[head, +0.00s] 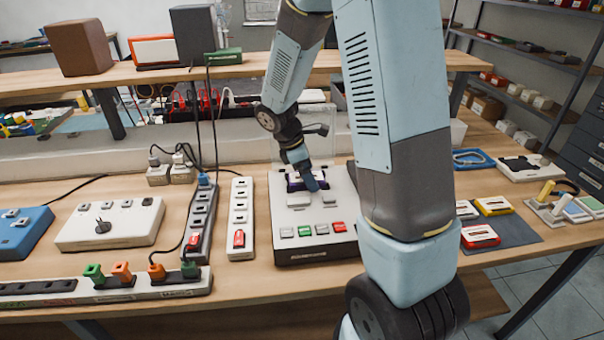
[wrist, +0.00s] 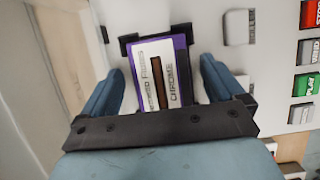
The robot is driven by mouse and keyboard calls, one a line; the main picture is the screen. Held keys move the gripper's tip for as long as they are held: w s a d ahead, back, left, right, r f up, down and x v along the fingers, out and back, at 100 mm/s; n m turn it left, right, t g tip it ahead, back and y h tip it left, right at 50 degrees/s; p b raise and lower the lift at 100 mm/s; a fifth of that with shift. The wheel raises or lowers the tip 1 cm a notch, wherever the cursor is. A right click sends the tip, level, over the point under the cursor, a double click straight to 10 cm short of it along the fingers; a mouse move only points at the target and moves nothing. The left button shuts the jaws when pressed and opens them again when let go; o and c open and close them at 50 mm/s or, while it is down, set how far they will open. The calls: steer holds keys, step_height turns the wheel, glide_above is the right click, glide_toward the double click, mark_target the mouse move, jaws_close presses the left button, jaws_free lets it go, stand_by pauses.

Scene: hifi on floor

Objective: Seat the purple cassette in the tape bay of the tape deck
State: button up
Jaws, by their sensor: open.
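The purple cassette (wrist: 161,75) has a white label and lies at the bay of the tape deck (head: 320,249); a dark bracket of the bay shows at its far edge. I cannot tell whether it is fully down in the bay. It also shows in the head view (head: 296,183), partly hidden by my gripper. My gripper (wrist: 158,85) is open, with one blue finger on either side of the cassette and visible gaps between. The near end of the cassette is hidden by the gripper's dark crossbar.
The deck has coloured keys (head: 322,229) along its front. A white power strip (head: 241,218) stands close on its left. Other cassettes (head: 480,236) lie on a dark mat (head: 512,232) to the right. My arm hides part of the table between.

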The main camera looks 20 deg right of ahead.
steer(key=d+r+v, duration=0.1)
steer(key=d+v, duration=0.1)
steer(key=v, duration=1.7)
steer(key=shift+s, duration=0.25)
stand_by(0.5)
steer(key=shift+r, duration=0.1)
stand_by(0.6)
